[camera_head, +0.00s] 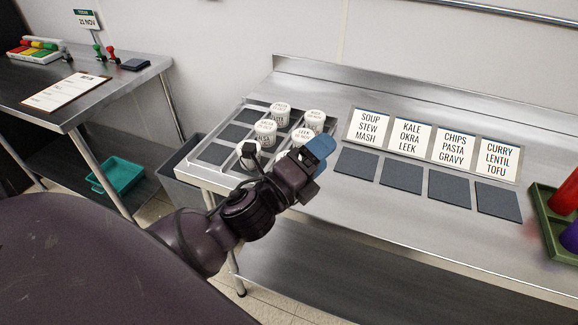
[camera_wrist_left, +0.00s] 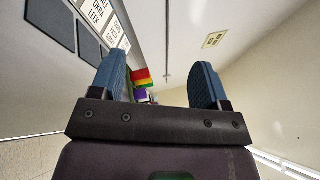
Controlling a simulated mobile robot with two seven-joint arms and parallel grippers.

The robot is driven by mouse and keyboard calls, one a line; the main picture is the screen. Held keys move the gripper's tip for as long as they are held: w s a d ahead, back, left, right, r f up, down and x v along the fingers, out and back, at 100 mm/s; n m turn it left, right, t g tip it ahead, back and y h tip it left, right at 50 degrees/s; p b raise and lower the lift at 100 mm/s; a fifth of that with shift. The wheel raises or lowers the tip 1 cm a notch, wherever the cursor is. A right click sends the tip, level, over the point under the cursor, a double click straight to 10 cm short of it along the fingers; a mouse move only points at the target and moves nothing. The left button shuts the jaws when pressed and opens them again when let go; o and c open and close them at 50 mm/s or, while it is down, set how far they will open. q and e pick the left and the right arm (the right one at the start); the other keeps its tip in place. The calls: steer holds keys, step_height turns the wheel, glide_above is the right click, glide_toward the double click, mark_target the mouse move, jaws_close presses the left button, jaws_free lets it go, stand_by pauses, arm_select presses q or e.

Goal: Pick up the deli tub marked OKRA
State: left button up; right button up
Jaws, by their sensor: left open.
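Several white deli tubs stand in a grey compartmented tray (camera_head: 213,153) at the left end of the steel counter, in the head view. One far tub (camera_head: 281,114) seems marked PASTA and a nearer one (camera_head: 301,139) LEEK. The other labels are too small to read surely, so I cannot tell which tub is OKRA. My left gripper (camera_head: 319,149), with blue fingers, is raised in front of the tray's right side and hides part of it. In the left wrist view the open left gripper (camera_wrist_left: 165,85) has nothing between its fingers. My right gripper is not in view.
Label cards stand along the counter, one (camera_head: 408,139) listing KALE, OKRA and LEEK, with bare dark mats (camera_head: 404,180) before them. A green tray (camera_head: 545,218) with coloured items is at the right. A side table (camera_head: 62,105) holds a clipboard and stamps.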

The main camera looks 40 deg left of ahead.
arm_select(q)
steer(key=s+d+r+m+g+h, duration=0.15)
steer(key=d+m+g+h, duration=0.45)
steer(key=m, duration=0.8)
steer(key=d+r+m+g+h, duration=0.2)
steer(key=d+m+g+h, duration=0.35)
steer(key=m, duration=0.85)
steer(key=w+a+f+m+g+y, duration=0.2)
steer(key=a+f+m+g+y, duration=0.55)
steer(key=m, duration=0.75)
steer(key=w+a+r+m+y, duration=0.1)
steer(key=a+y, duration=0.1)
steer(key=a, duration=0.2)
steer(key=w+a+r+m+y, duration=0.1)
steer(key=a+y, duration=0.2)
steer(key=a, duration=0.2)
steer(key=w+a+m+y, duration=0.1)
steer(key=a+m+y, duration=0.1)
steer(key=a+y, duration=0.1)
steer(key=shift+w+a+r+t, duration=0.15)
steer(key=shift+a+r+t, duration=0.2)
steer(key=shift+a, duration=0.6)
steer(key=f, duration=0.5)
steer(key=shift+w, duration=0.35)
steer(key=shift+f, duration=2.75)
steer(key=shift+c, duration=0.2)
steer(key=c, duration=0.6)
